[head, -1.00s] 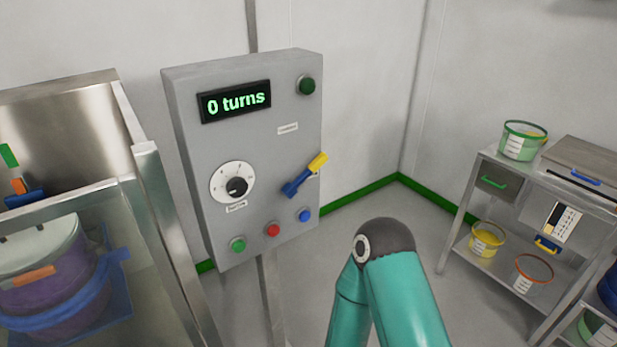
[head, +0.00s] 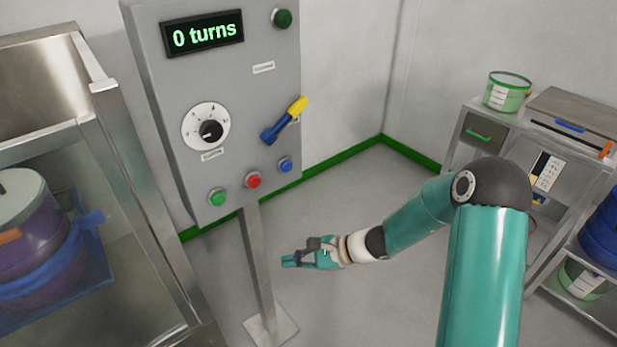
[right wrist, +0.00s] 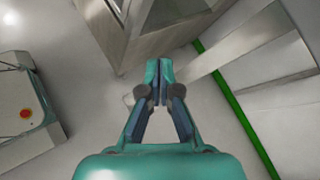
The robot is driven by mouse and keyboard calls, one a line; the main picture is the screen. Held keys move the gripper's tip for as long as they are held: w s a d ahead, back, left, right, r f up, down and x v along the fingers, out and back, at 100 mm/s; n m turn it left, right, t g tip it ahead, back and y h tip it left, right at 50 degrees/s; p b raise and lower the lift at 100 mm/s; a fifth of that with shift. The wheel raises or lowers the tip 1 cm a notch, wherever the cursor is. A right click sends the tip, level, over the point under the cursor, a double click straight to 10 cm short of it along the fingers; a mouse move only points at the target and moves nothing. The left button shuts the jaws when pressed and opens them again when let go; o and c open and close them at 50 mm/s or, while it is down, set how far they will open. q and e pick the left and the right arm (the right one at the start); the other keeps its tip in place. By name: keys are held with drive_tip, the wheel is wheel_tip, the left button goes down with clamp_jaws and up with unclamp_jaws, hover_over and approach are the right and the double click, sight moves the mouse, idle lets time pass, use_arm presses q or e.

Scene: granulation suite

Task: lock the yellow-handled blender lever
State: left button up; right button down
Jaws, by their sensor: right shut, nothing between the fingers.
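The lever (head: 284,120) is on the front of the grey control panel (head: 245,75), toward its right side. It has a yellow handle end and a blue lower part. It slants, with the yellow end up and to the right. My right gripper (head: 289,261) is shut and empty. In the head view it shows below the panel, beside the panel's post, pointing left. In the right wrist view its fingertips (right wrist: 158,72) are together, with nothing between them. The lever does not show clearly in the right wrist view. My left gripper is not in view.
The panel has a "0 turns" display (head: 204,34), a dial (head: 206,127), and green, red (head: 253,180) and blue buttons. A steel-framed enclosure (head: 130,180) stands at left. A shelf cart (head: 470,110) with tubs is at right. Open floor lies between.

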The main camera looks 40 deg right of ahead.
sight(286, 120)
use_arm(q)
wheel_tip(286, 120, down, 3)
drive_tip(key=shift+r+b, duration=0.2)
drive_tip(key=shift+b, duration=0.8)
use_arm(e)
drive_tip(key=w+d+r+m+t+h, duration=0.2)
drive_tip(key=d+r+t, duration=0.3)
drive_tip(key=d+r, duration=0.4)
drive_tip(key=w+d+r+m+t+h, duration=0.2)
drive_tip(key=d+r+t, duration=0.4)
drive_tip(key=d+r, duration=0.3)
wheel_tip(286, 120, up, 3)
drive_tip(key=shift+w+d+f+m+t+h, duration=0.25)
drive_tip(key=shift+w+m, duration=0.3)
drive_tip(key=shift+m, duration=0.65)
use_arm(q)
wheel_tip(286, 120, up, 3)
drive_tip(key=p, duration=0.3)
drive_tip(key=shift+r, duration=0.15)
use_arm(e)
drive_tip(key=w+a+r, duration=0.4)
drive_tip(key=w+r, duration=0.1)
drive_tip(key=w, duration=0.4)
drive_tip(key=shift+w+r, duration=0.25)
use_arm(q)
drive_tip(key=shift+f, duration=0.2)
